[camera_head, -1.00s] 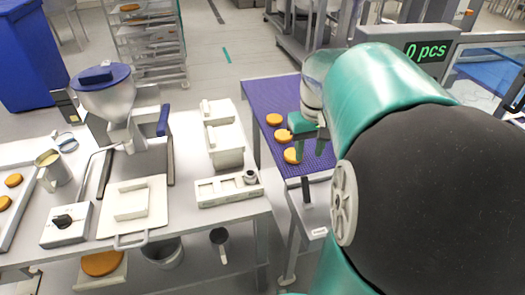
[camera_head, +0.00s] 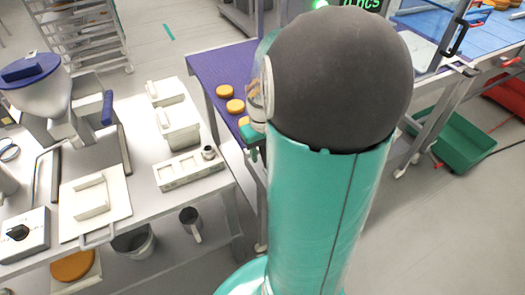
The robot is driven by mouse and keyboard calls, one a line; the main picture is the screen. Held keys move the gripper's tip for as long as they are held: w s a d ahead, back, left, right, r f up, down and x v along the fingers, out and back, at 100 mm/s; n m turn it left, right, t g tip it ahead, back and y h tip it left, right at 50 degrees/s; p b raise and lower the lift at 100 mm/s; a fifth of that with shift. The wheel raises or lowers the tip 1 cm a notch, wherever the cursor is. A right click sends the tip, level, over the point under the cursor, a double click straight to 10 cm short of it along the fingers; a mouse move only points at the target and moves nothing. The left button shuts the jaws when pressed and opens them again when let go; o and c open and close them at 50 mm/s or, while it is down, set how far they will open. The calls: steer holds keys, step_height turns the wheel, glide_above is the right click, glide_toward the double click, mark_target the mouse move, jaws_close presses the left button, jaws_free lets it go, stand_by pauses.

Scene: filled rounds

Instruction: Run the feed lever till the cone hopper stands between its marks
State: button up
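The cone hopper (camera_head: 38,98) is a grey funnel with a blue lid (camera_head: 25,68), at the left of the steel worktable. A blue handle (camera_head: 106,108), which looks like the feed lever, stands at the right side of the hopper's machine. I cannot make out the hopper's marks or the level inside under the lid. My gripper (camera_head: 250,140) is far to the right of the hopper, by the purple belt. Only a bit of its green shows; my arm hides the rest, so its opening cannot be told.
Orange rounds (camera_head: 225,91) lie on the purple belt (camera_head: 205,68). White blocks (camera_head: 180,128) and a slotted tray (camera_head: 188,171) stand on the worktable (camera_head: 150,210) between hopper and belt. A grey mug (camera_head: 190,222) and a bucket (camera_head: 133,243) are below. A wheeled rack (camera_head: 85,35) stands behind.

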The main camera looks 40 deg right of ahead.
steer(key=shift+f, duration=0.2)
jaws_close()
